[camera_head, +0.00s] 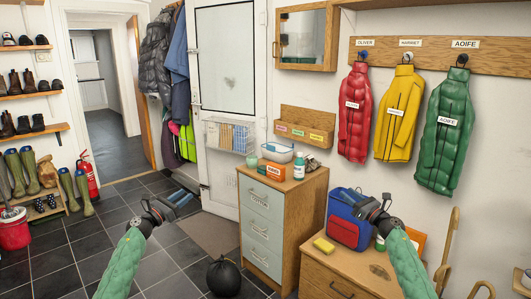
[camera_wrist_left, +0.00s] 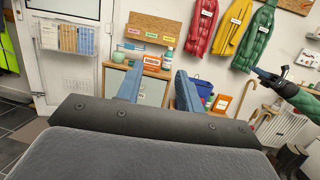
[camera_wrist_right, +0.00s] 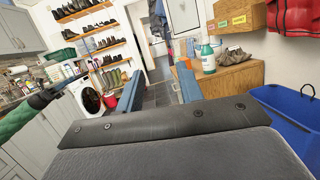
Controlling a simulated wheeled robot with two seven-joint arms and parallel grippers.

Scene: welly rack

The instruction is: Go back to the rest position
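My left gripper (camera_head: 181,194) is raised over the dark tiled floor, left of the grey-green drawer cabinet in the head view. Its blue fingers stand apart with nothing between them in the left wrist view (camera_wrist_left: 158,88). My right gripper (camera_head: 364,206) is in front of the blue and red bag on the low wooden cabinet. Its fingers are hard to tell from the bag there. In the right wrist view (camera_wrist_right: 159,90) the two fingers are well apart and empty. Both forearms, in green sleeves, reach up from the bottom of the head view.
The drawer cabinet (camera_head: 262,225) and low wooden cabinet (camera_head: 330,275) stand ahead and right. The blue and red bag (camera_head: 344,232) and yellow sponge (camera_head: 323,245) are on the low one. A black bag (camera_head: 224,277) lies on the floor. Wellies (camera_head: 83,193) stand far left.

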